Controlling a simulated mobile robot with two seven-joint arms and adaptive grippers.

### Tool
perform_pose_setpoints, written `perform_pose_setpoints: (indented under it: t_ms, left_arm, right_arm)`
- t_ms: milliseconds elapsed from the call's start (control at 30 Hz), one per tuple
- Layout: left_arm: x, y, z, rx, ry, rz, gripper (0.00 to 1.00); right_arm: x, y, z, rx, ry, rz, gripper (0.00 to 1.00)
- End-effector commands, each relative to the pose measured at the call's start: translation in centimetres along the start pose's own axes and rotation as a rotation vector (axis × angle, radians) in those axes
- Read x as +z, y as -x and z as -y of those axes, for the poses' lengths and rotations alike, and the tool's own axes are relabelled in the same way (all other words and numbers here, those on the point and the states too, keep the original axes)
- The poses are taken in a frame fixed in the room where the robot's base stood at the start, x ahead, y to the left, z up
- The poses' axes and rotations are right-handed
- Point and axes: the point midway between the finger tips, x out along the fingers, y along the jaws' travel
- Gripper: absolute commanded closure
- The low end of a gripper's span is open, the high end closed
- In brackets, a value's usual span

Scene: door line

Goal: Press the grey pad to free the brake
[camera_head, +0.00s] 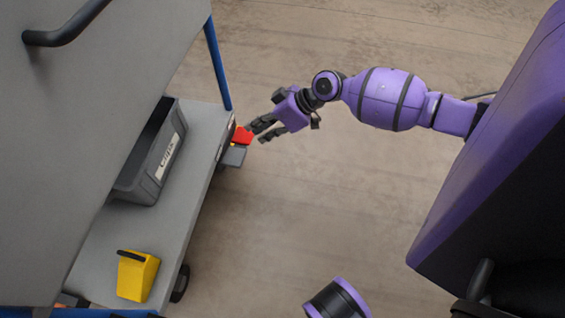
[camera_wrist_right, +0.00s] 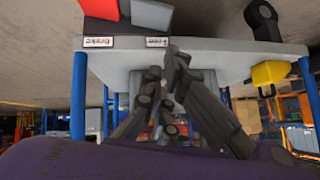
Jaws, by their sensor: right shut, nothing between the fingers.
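The grey pad (camera_head: 234,157) sticks out from the edge of the cart's lower deck in the head view. The red pad (camera_head: 243,136) is beside it, higher in the picture. In the wrist view the grey pad (camera_wrist_right: 152,14) and the red pad (camera_wrist_right: 98,8) show at the top, each with a small white label by it. My right gripper (camera_head: 260,132) is shut and empty, close to the right of the pads. In the wrist view its fingers (camera_wrist_right: 166,76) lie below the grey pad, apparently apart from it. My left gripper is out of view.
The cart's lower deck (camera_head: 196,190) carries a grey bin (camera_head: 150,170) and a yellow block with a black handle (camera_head: 136,277). A large grey panel (camera_head: 70,130) covers the upper left. A blue post (camera_head: 217,62) rises near the pads. Floor (camera_head: 330,210) right of the cart is clear.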

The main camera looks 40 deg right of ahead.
Motion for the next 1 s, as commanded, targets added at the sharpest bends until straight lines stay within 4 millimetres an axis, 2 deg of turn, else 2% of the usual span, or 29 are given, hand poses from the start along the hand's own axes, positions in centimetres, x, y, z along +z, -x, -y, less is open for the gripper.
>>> perform_pose_setpoints:
  t_ms: [233, 367, 567, 833, 1000]
  left_arm:
    - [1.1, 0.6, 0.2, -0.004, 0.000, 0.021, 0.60]
    - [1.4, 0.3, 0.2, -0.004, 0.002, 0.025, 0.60]
    - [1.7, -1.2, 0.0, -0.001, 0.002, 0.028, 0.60]
    - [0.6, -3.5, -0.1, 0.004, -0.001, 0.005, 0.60]
    - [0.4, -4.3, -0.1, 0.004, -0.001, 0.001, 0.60]
  right_arm:
    - [0.0, 0.0, 0.1, 0.000, -0.001, -0.001, 1.00]
    - [0.0, -1.0, 0.1, -0.001, -0.002, -0.001, 1.00]
    - [0.1, -4.7, 0.1, -0.002, -0.002, -0.001, 1.00]
    - [0.0, -10.4, 0.1, -0.002, -0.002, -0.002, 1.00]
    - [2.1, -12.0, 0.0, 0.000, -0.003, 0.002, 1.00]
